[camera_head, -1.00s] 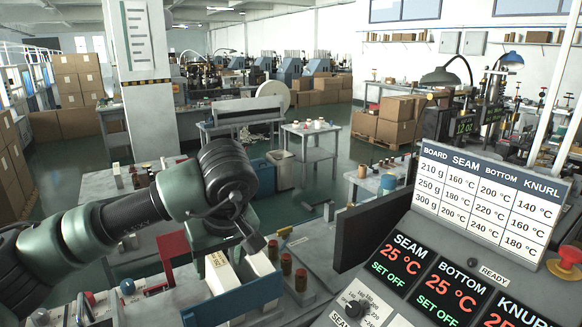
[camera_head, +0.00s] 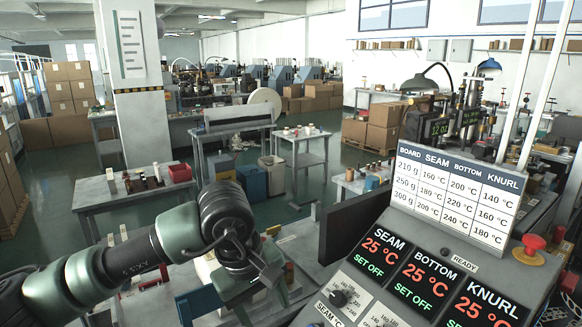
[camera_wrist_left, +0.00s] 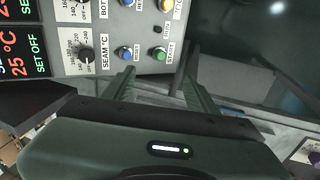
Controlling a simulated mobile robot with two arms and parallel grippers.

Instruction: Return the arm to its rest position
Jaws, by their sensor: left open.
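My left arm (camera_head: 120,265) comes in from the left in the head view and bends down at a dark joint. My left gripper (camera_head: 258,300) hangs below that joint, at the left of the control panel. In the left wrist view the two fingers of the gripper (camera_wrist_left: 160,88) stand apart, with nothing between them. The panel's push buttons lie beyond the fingertips. My right gripper is in neither view.
The control panel (camera_head: 375,305) has a SEAM knob (camera_wrist_left: 86,54), a blue button (camera_wrist_left: 125,53), a green button (camera_wrist_left: 160,53) and a red emergency knob (camera_head: 533,243). A dark screen (camera_head: 352,232) stands beside it. A side table (camera_head: 110,192) and bins (camera_head: 272,175) stand behind.

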